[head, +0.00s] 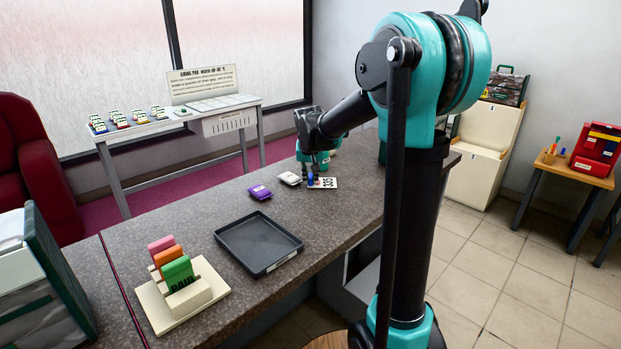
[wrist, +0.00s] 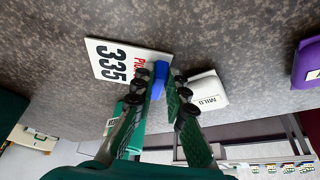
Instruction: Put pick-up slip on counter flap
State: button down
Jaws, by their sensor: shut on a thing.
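The pick-up slip is a white card (wrist: 112,60) marked 335 with red lettering and a blue grip block (wrist: 160,77). It also shows in the head view (head: 326,183), at the far part of the grey speckled counter (head: 185,232). My gripper (wrist: 167,82) is shut on the blue block, and in the head view it (head: 313,180) points down at the counter. The card lies flat at or just above the surface; I cannot tell whether it touches. A dark seam with a red line crosses the counter at the left; no part is clearly marked as the flap.
Beside the slip lie a white packet (head: 289,178) and a purple one (head: 260,192). Nearer are an empty black tray (head: 225,238) and a cream holder (head: 155,310) with pink, orange and green cards. Counter between tray and packets is clear.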

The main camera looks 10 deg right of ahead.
jog(key=c, duration=1.5)
grip_release()
jog(key=shift+f, duration=0.1)
jog(key=shift+c, duration=0.2)
